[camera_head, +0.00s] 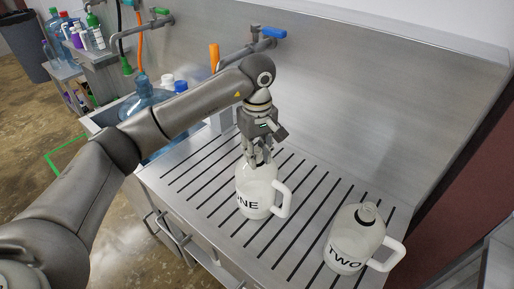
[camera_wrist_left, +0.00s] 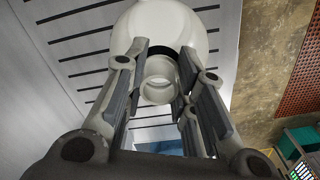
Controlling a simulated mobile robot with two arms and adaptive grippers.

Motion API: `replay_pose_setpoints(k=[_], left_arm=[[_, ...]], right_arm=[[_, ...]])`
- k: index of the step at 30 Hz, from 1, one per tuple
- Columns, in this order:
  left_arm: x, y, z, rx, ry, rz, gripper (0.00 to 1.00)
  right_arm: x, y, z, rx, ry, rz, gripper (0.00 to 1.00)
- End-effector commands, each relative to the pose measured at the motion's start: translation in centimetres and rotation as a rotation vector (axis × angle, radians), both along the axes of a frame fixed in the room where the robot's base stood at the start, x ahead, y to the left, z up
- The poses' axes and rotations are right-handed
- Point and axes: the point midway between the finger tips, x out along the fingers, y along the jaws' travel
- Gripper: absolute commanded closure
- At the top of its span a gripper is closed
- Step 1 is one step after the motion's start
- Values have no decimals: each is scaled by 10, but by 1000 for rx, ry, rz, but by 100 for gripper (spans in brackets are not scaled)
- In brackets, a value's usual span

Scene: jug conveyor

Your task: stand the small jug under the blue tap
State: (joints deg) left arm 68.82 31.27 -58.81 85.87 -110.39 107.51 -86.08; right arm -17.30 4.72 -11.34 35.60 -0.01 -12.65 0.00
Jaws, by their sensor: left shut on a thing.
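A white jug marked ONE (camera_head: 256,193), with its handle to the right, is upright at the slotted drainboard; I cannot tell whether its base touches. My left gripper (camera_head: 258,156) comes down from above and is shut on its neck. In the left wrist view the jug's pale body (camera_wrist_left: 165,30) and round mouth lie between the fingers (camera_wrist_left: 158,88). A second white jug marked TWO (camera_head: 350,240) stands apart at the front right. I cannot tell surely which is smaller. The tap with the blue handle (camera_head: 273,33) is on the back wall, its pipe partly behind my arm.
The slotted metal drainboard (camera_head: 190,178) has free room left of jug ONE. A sink with blue bottles (camera_head: 147,97) lies to the left, partly hidden by my arm. Another tap with a green handle (camera_head: 162,11) and several bottles stand farther left.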

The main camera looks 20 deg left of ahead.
Motion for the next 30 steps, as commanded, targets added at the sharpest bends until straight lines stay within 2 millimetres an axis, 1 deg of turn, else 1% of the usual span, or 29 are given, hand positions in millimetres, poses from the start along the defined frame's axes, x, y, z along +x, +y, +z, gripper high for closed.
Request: replay_pose_setpoints(k=[1,2,10,14,15,19,30], left_arm=[[0,0,-1,0,1,0,100],[0,0,-2,1,1,0,100],[0,0,-5,0,-1,0,100],[0,0,-10,0,-1,0,100],[0,0,-8,-1,-1,0,71],[0,0,-8,0,0,0,54],[0,0,-6,0,0,0,53]], right_arm=[[-3,0,5,-1,4,0,60],[-3,0,5,-1,5,0,60],[-3,0,3,0,5,0,60],[-2,0,-2,0,3,1,60],[-1,0,0,0,2,1,60],[1,1,0,1,-1,2,60],[1,4,3,4,-2,1,60]])
